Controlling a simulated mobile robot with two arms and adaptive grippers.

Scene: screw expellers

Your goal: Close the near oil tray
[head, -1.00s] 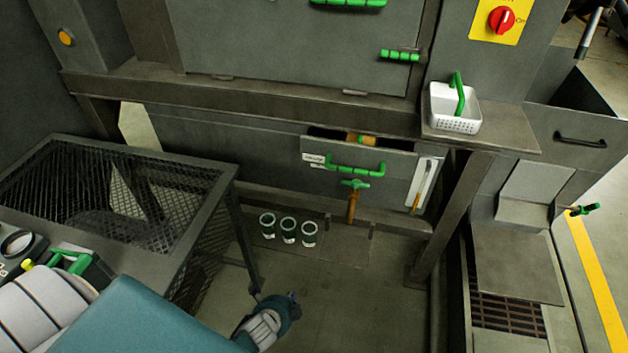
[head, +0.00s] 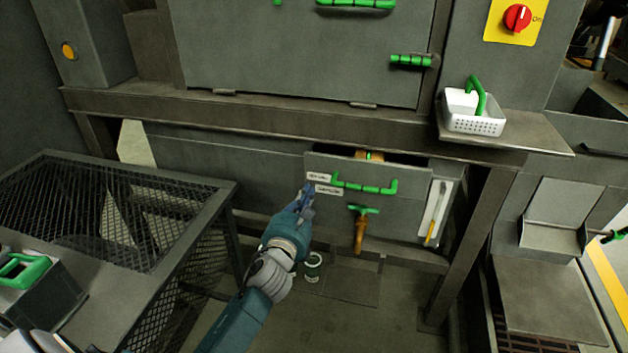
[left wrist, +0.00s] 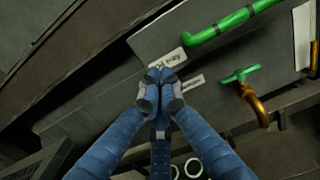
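The near oil tray (head: 400,203) is a grey drawer under the machine frame with a green bar handle (head: 365,186). It stands partly pulled out, with a dark gap above its front. In the left wrist view, the tray front (left wrist: 225,65) and handle (left wrist: 235,22) are at the upper right. My left gripper (head: 304,194) is at the left end of the tray front, by the labels, left of the handle. In the left wrist view its fingertips (left wrist: 160,88) are together with nothing between them. Whether they touch the front I cannot tell.
A green-handled tap (head: 361,228) sticks out below the handle, and a white gauge (head: 435,210) is on the right. A mesh-topped table (head: 110,205) stands left of my arm. A white basket (head: 473,115) sits on the ledge.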

